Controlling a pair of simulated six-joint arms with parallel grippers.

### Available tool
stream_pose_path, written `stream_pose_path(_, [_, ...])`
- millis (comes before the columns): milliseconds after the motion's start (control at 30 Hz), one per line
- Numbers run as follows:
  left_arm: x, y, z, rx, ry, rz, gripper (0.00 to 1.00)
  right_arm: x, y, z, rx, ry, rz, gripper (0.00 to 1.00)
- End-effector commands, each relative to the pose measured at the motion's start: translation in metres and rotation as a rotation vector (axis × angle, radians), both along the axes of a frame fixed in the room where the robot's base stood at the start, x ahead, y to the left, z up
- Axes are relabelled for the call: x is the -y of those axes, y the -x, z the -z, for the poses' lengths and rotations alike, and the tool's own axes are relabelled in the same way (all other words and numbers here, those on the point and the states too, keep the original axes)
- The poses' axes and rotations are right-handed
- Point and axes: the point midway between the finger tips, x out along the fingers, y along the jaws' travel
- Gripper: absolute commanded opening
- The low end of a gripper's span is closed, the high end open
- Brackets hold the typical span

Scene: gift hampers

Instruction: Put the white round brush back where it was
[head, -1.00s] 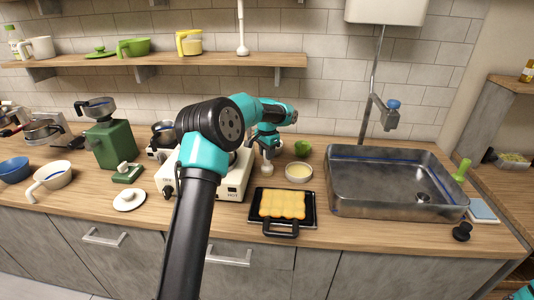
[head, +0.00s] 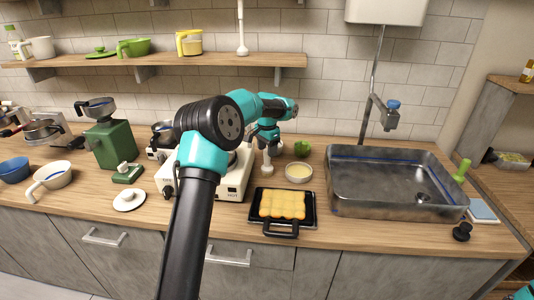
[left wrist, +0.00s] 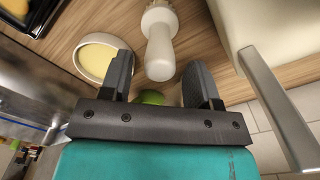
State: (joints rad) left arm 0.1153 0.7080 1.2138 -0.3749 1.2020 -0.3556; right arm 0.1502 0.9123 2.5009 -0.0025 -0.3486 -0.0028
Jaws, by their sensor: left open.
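The white round brush (head: 267,163) stands upright on the wooden counter, left of a small bowl of pale yellow contents (head: 299,172). My left gripper (head: 268,147) is open just above it. In the left wrist view the brush (left wrist: 160,45) shows its white rounded handle end between the two dark fingers, with gaps on both sides. Its wider base is on the wood. The right gripper is out of view; only a bit of teal arm shows at the bottom right corner of the head view.
A black tray of yellow-topped pieces (head: 309,221) lies in front of the brush. A white stove (head: 233,183) is to the left, a metal sink (head: 385,209) to the right. A green item (head: 302,148) is behind the bowl.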

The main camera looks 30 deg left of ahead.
Motion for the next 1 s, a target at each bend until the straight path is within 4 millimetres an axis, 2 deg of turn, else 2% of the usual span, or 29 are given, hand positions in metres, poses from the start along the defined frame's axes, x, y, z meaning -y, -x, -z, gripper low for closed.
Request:
stream_pose_path(300, [0.000,-0.001,-0.060,0.004,0.001,-0.001,0.56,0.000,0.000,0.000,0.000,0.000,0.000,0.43])
stream_pose_path(500, [0.000,0.000,-0.089,0.001,0.000,-0.001,0.56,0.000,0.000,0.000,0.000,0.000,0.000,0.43])
stream_pose_path(667, [0.000,0.000,-0.098,-0.001,0.001,-0.001,0.56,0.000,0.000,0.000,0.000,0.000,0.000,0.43])
stream_pose_path(1000, [0.000,0.000,-0.099,-0.001,0.001,-0.001,0.56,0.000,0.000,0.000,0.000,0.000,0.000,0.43])
